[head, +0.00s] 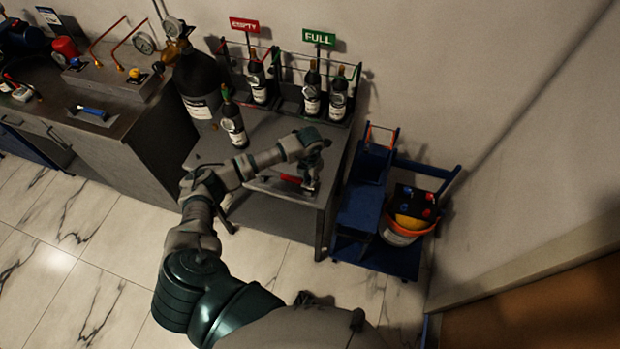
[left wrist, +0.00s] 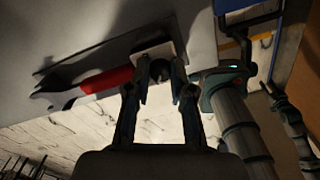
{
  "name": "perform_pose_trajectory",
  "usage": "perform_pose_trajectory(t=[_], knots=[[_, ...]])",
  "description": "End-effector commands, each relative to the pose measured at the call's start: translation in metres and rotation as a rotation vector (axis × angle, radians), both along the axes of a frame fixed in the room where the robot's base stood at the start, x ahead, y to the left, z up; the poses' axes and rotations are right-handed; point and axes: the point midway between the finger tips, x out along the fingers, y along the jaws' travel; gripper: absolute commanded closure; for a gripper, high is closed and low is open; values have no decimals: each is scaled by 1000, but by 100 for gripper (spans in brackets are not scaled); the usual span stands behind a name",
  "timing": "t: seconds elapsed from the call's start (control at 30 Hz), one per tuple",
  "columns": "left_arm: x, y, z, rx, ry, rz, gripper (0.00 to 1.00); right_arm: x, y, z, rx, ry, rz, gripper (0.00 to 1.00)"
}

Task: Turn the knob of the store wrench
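The store wrench, with a red handle (head: 292,180), lies at the front right of the grey table. In the left wrist view its red handle (left wrist: 105,81) points left and ends in an open dark jaw. A pale square block with a dark round knob (left wrist: 159,70) sits at its right end. My left gripper (head: 311,172) reaches down over this end of the table. In the left wrist view the fingertips of my left gripper (left wrist: 160,82) stand apart on either side of the knob. Whether they touch it is too dark to tell.
A rack of bottles under EMPTY (head: 244,25) and FULL (head: 318,37) signs stands at the table's back. A loose bottle (head: 233,125) and a large dark cylinder (head: 196,80) stand left.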

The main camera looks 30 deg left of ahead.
Motion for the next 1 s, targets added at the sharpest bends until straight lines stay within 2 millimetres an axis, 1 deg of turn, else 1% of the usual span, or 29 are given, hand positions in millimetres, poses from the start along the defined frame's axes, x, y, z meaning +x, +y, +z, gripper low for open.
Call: perform_pose_trajectory(t=[0.07, 0.3, 0.5, 0.6, 0.77, 1.0], knots=[[0, 0, 0, 1, 0, 0, 100, -1, 0, 0, 0, 1, 0, 60], [0, 0, 0, 1, 0, -7, 100, -2, 0, -1, 0, 4, 0, 60], [0, 1, -1, 1, -1, -63, 100, 0, 1, -3, -1, 10, 0, 60], [0, 1, -1, 2, -2, -118, 100, 17, 2, 2, 0, -7, 0, 60], [1, 2, -2, 3, -2, -243, 100, 33, 6, 5, 2, -15, -3, 60], [0, 1, -2, 0, -3, -469, 100, 63, 12, 17, 6, -30, -8, 60]])
